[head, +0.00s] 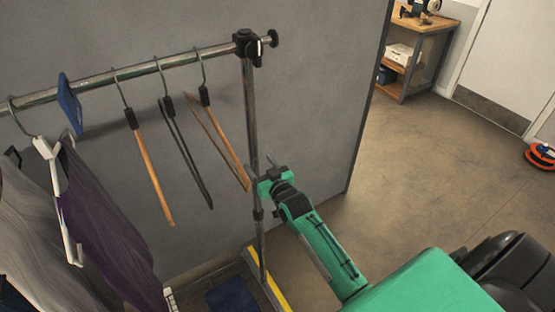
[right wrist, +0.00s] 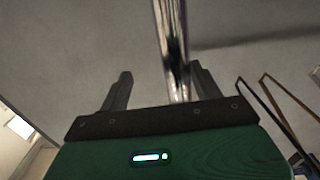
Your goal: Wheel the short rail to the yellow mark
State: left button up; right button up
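The clothes rail (head: 95,82) is a chrome bar on an upright post (head: 251,115) with a black clamp at its top corner. It fills the left of the head view, and its far end is out of frame. My right gripper (head: 262,184) is at the post, about halfway up. In the right wrist view the fingers stand apart with the post (right wrist: 171,45) between them, nearer the right finger, with a gap on the left. A yellow strip (head: 276,290) shows low by the post's foot; I cannot tell whether it is floor marking or part of the base. My left gripper is out of view.
Purple (head: 105,235) and grey garments, a blue divider (head: 70,104) and several empty hangers (head: 150,180) hang on the rail. A grey partition (head: 320,90) stands behind. Open floor (head: 440,160) lies right, with a wooden bench (head: 425,40) and an orange reel (head: 541,156) beyond.

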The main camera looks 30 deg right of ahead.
jog(key=d, duration=0.3)
jog(key=shift+d, duration=0.15)
dwell(0.7)
jog(key=s+p, duration=0.5)
jog(key=s, duration=0.7)
jog(key=shift+d, duration=0.2)
jog(key=shift+w, duration=0.1)
